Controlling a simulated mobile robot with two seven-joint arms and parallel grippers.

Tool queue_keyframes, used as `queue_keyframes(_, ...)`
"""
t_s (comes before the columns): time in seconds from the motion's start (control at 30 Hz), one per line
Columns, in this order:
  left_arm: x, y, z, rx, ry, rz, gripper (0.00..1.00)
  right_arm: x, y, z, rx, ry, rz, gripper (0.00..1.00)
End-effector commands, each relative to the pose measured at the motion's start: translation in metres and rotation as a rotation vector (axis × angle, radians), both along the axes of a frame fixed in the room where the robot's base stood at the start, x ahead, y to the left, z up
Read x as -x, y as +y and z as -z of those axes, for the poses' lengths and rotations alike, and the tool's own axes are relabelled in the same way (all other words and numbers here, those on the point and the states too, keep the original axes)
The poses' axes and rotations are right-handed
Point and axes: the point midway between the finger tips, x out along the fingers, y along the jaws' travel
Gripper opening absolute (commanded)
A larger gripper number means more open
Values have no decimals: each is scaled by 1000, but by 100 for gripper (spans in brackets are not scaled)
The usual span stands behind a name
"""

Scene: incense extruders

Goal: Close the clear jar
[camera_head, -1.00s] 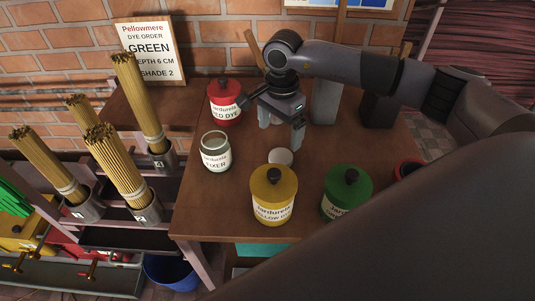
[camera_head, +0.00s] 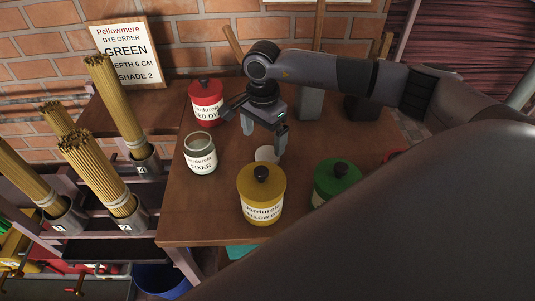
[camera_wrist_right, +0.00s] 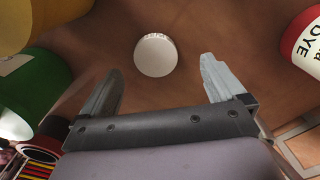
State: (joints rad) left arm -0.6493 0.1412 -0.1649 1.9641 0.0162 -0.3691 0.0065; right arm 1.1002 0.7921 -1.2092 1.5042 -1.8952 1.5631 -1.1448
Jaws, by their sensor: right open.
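The clear jar (camera_head: 201,154), labelled as fixer, stands upright and uncovered on the brown table in the head view. A round white lid (camera_head: 266,154) lies flat on the table to the right of the jar, behind the yellow jar. In the right wrist view the lid (camera_wrist_right: 156,55) shows ahead of the fingers, between their lines. My right gripper (camera_head: 264,142) is open and empty, pointing down just above and beside the lid. Its two fingers also show apart in the wrist view (camera_wrist_right: 160,88). My left gripper does not show.
A yellow dye jar (camera_head: 260,196) stands in front of the lid, with a green jar (camera_head: 336,181) to its right. A red dye jar (camera_head: 205,103) stands behind the clear jar. Bundles of sticks (camera_head: 100,175) stand in metal cups at left.

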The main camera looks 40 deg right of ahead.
Motion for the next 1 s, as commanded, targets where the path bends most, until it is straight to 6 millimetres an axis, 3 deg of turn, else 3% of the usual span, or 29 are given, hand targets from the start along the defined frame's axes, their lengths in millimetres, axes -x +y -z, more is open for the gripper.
queue_keyframes(0.13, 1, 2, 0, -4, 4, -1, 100, 2, -2, 7, 1, 4, 1, 97)
queue_keyframes(0.43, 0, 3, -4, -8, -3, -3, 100, 6, -8, 47, 0, 2, 1, 97)
queue_keyframes(0.83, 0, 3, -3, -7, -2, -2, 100, 6, -7, 52, -1, 0, 0, 97)
queue_keyframes(0.87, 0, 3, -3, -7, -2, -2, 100, 6, -7, 52, -1, 0, 0, 90)
queue_keyframes(1.0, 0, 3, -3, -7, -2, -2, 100, 6, -7, 51, -1, 0, 0, 45)
